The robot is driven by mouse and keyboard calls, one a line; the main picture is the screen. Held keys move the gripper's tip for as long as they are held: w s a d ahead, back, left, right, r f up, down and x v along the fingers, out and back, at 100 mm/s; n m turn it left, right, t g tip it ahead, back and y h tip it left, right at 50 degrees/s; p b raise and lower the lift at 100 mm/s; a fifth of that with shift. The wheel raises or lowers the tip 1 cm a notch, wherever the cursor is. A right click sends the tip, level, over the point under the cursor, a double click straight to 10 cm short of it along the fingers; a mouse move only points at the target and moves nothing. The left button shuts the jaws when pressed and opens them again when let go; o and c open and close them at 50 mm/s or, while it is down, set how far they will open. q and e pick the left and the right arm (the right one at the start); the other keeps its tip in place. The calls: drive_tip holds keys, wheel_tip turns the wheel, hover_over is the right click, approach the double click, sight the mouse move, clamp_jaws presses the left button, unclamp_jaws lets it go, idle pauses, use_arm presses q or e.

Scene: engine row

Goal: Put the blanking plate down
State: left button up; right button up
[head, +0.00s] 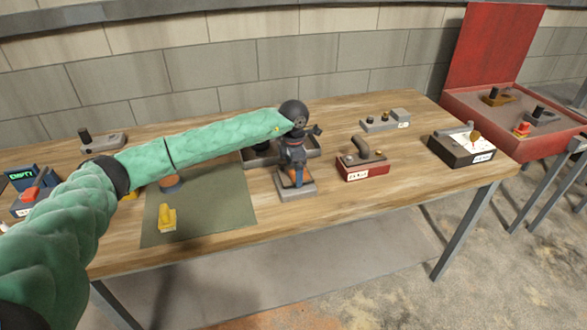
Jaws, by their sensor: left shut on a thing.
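My left gripper (296,178) points down near the middle of the table and is shut on the upper part of a small grey plate, seemingly the blanking plate (306,188). Orange shows between the fingers. The plate is at or just above the wood near the table's front half; I cannot tell whether it touches. The gripper hides most of the plate's top. My right gripper is not in view.
A dark tray (310,147) lies behind the gripper. A red block with a handle (362,170) stands to the right, then a black-and-white box (462,150). A green mat (213,207) with a yellow piece (167,218) lies left. An open red case (480,108) stands far right.

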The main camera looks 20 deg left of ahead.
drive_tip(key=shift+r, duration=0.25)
use_arm(q)
drive_tip(key=o, duration=1.2)
drive_tip(key=shift+f, duration=0.1)
drive_tip(key=shift+o, duration=0.2)
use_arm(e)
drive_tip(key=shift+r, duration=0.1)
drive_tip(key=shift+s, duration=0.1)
use_arm(q)
drive_tip(key=shift+r, duration=0.2)
